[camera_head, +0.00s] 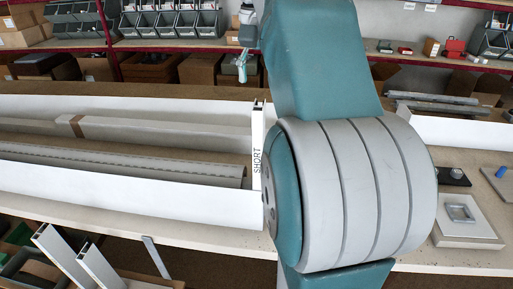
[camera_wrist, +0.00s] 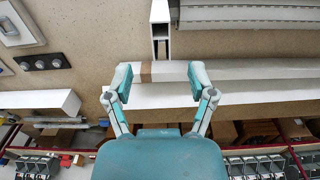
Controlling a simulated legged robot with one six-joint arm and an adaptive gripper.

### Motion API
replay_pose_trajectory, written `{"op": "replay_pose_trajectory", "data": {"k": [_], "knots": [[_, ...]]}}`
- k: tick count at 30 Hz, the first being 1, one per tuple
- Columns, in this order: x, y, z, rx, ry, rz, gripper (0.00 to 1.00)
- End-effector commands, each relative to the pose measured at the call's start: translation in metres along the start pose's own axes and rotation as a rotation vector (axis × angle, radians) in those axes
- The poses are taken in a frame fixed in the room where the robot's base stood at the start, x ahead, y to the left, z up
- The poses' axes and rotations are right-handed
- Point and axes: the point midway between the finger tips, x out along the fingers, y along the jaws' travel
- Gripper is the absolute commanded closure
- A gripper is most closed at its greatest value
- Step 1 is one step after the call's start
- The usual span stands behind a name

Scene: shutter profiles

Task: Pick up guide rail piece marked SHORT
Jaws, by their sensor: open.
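The guide rail piece marked SHORT (camera_head: 257,155) is a slim white profile standing upright in the head view, just left of my arm's large joint. Its black lettering faces the camera and its top end is open. In the wrist view a white hollow profile end (camera_wrist: 160,18), apparently the same piece, shows at the top, in line with the gap between the fingers. No lettering shows there. My gripper (camera_wrist: 159,76) is open, with its fingers wide apart and nothing held. In the head view my arm hides part of the bench right of the piece.
A long white box with a brown band (camera_head: 77,125) and a grey slatted profile (camera_head: 130,165) lie in a white-walled tray (camera_head: 120,191). More white profiles (camera_head: 65,258) stand at the lower left. Shelves with bins (camera_head: 172,20) line the back. A square fitting (camera_head: 460,213) sits at right.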

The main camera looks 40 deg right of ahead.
Motion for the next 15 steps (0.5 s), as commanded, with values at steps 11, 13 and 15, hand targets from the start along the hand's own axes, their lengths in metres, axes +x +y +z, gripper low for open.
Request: {"op": "replay_pose_trajectory", "data": {"k": [11, 13, 15], "knots": [[0.039, 0.0, 0.001, -0.002, 0.0, 0.0, 0.29], [0.046, -0.001, 0.001, -0.002, -0.001, 0.0, 0.29], [0.057, -0.001, 0.002, -0.002, -0.002, 0.001, 0.29]]}}
